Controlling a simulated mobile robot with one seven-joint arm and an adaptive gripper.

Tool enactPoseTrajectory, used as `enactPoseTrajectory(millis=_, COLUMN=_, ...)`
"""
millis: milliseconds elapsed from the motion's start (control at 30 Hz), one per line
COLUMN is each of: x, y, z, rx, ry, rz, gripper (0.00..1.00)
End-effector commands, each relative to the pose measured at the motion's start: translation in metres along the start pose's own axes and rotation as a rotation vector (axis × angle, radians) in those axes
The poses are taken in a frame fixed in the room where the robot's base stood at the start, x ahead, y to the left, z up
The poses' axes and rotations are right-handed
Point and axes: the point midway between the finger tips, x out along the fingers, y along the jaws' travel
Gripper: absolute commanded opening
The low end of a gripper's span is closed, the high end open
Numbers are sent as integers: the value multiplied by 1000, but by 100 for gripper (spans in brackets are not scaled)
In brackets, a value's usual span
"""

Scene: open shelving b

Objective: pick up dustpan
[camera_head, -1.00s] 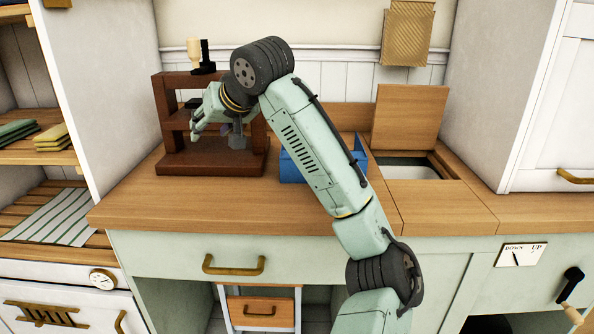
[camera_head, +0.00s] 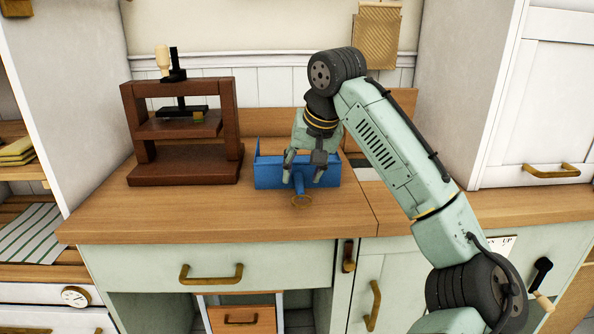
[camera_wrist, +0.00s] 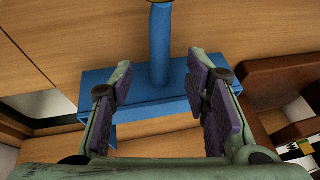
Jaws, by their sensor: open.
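The blue dustpan (camera_head: 270,172) lies on the wooden counter, right of the brown press, with its short handle toward the front edge and a yellowish ring (camera_head: 301,200) at the handle's end. My gripper (camera_head: 305,186) is over the dustpan with its fingers pointing down on either side of the handle. In the wrist view, my gripper (camera_wrist: 160,93) is open, and the dustpan's blue handle (camera_wrist: 160,50) runs between and beyond the two purple-padded fingers. The dustpan's body (camera_wrist: 150,108) spans behind the fingers. I cannot tell whether the fingers touch it.
A brown wooden press (camera_head: 185,165) stands to the left on the counter (camera_head: 225,220). A raised hatch lid (camera_head: 405,100) is partly hidden behind my arm at the right. The counter in front of the press is clear. A tall white cabinet (camera_head: 545,100) stands at the right.

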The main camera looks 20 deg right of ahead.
Motion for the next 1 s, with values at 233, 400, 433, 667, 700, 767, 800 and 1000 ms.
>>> enactPoseTrajectory(millis=233, x=31, y=-2, z=-1, rx=1, ry=0, rz=0, gripper=43)
enactPoseTrajectory(millis=400, x=34, y=-2, z=-1, rx=0, ry=1, rz=-1, gripper=43)
enactPoseTrajectory(millis=433, x=34, y=-2, z=-1, rx=0, ry=1, rz=-1, gripper=43)
enactPoseTrajectory(millis=667, x=34, y=-2, z=-1, rx=-1, ry=1, rz=-1, gripper=32)
enactPoseTrajectory(millis=700, x=34, y=-2, z=-1, rx=-1, ry=1, rz=-1, gripper=29)
enactPoseTrajectory(millis=767, x=34, y=-2, z=-1, rx=-1, ry=1, rz=-1, gripper=25)
enactPoseTrajectory(millis=800, x=34, y=-2, z=-1, rx=-1, ry=1, rz=-1, gripper=22)
enactPoseTrajectory(millis=1000, x=34, y=-2, z=-1, rx=-1, ry=1, rz=-1, gripper=9)
